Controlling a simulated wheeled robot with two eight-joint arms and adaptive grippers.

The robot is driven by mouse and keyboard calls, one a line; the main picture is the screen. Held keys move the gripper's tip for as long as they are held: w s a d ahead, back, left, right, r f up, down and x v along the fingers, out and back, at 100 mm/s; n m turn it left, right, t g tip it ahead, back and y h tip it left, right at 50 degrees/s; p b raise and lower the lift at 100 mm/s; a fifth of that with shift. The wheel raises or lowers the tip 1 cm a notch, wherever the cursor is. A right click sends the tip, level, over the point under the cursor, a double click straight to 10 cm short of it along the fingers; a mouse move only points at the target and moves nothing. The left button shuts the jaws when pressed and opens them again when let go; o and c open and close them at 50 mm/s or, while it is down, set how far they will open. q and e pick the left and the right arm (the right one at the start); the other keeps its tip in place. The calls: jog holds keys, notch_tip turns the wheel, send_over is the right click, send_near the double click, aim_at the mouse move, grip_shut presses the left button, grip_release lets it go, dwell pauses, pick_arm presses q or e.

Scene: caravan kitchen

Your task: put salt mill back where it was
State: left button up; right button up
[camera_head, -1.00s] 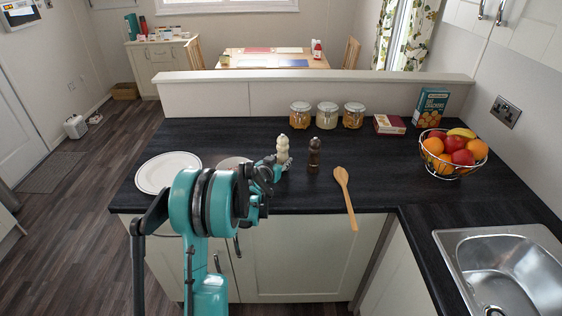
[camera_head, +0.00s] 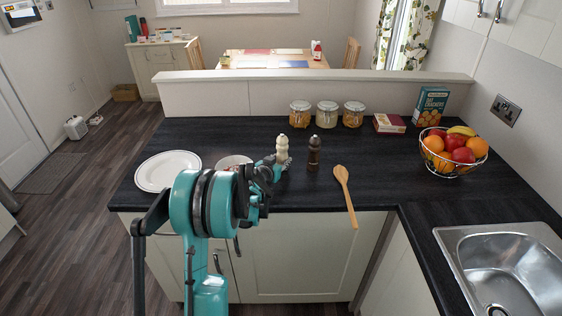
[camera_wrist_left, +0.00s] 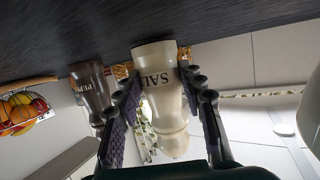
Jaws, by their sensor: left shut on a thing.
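The cream salt mill (camera_head: 282,146) stands upright at the counter, left of the dark pepper mill (camera_head: 314,152). My left gripper (camera_head: 279,167) is around its lower part and shut on it. In the left wrist view, which is upside down, the salt mill (camera_wrist_left: 158,95) sits between the two fingers, its lettering showing and its base close to the counter. I cannot tell whether the base touches. The pepper mill (camera_wrist_left: 91,88) is apart, beside one finger. My right gripper is not in view.
A wooden spoon (camera_head: 345,190) lies right of the mills. A white plate (camera_head: 168,171) is at the left, and a dish (camera_head: 230,161) is partly hidden behind my arm. Jars (camera_head: 327,115), a cracker box (camera_head: 430,105) and a fruit bowl (camera_head: 452,168) stand farther back and right. Counter behind the mills is clear.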

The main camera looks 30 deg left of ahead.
pick_arm(q)
jog(key=shift+s+d+f, duration=0.15)
jog(key=shift+d+f, duration=0.1)
jog(key=shift+f, duration=0.25)
jog(key=o, duration=1.2)
jog(key=shift+s, duration=0.1)
jog(key=v, duration=0.8)
jog(key=r+v, duration=0.1)
jog(key=v, duration=0.2)
jog(key=shift+s+a+r, duration=0.15)
jog(key=shift+s+a, duration=0.1)
jog(key=s+d+r+m+g+h, duration=0.15)
jog(key=s+d, duration=0.25)
jog(key=d, duration=0.5)
jog(key=s+d+r+g+h, duration=0.1)
jog(key=s+d+g+h, duration=0.1)
jog(key=s+d, duration=0.5)
jog(key=s+d+f+g, duration=0.3)
jog(key=s+d, duration=0.6)
jog(key=s, duration=0.5)
jog(key=shift+s+d+f+g+y, duration=0.2)
jog(key=shift+s+f+g+y, duration=0.2)
jog(key=shift+f, duration=0.25)
